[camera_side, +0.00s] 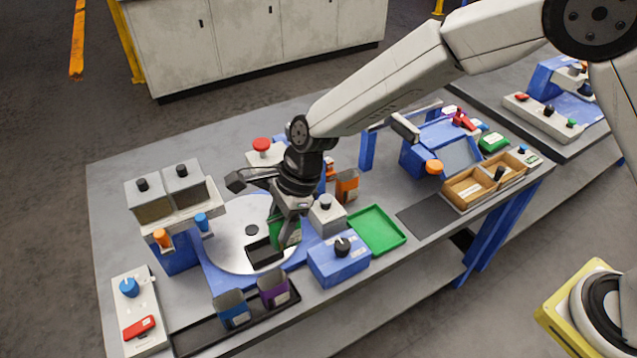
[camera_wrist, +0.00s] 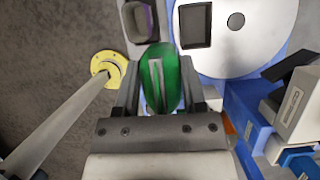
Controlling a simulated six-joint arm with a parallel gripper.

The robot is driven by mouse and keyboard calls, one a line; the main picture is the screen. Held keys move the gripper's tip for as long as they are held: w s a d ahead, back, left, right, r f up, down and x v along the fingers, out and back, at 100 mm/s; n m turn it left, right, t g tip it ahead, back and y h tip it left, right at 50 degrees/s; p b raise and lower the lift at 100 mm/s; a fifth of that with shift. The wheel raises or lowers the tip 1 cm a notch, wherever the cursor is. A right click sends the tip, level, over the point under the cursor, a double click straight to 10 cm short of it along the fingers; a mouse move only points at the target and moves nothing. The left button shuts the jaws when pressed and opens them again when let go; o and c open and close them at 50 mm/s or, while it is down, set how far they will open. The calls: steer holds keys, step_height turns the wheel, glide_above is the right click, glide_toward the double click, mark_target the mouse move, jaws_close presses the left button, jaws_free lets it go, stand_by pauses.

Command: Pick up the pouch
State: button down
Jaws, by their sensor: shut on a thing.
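The green pouch (camera_side: 283,236) is between the two fingers of my gripper (camera_side: 291,207), over the right part of the white round turntable (camera_side: 232,231) in the side view. My gripper is shut on it and points down. In the wrist view the pouch (camera_wrist: 157,82) shows between the fingers (camera_wrist: 160,92), seen from its top. A dark square holder (camera_side: 262,251) lies on the turntable beside the pouch and looks empty. It also shows in the wrist view (camera_wrist: 195,24). How far the pouch's bottom is from the surface cannot be told.
A blue pouch (camera_side: 232,311) and a purple pouch (camera_side: 273,289) stand in a black tray (camera_side: 196,337) at the front. An orange pouch (camera_side: 347,187) stands behind. A blue box with a black knob (camera_side: 338,262) and an empty green tray (camera_side: 377,231) lie to the right.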

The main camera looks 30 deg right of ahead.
steer(key=s+d+r, duration=0.3)
steer(key=s+d, duration=0.1)
steer(key=s, duration=0.2)
steer(key=shift+s+r, duration=0.2)
steer(key=shift+s, duration=0.1)
stand_by(0.5)
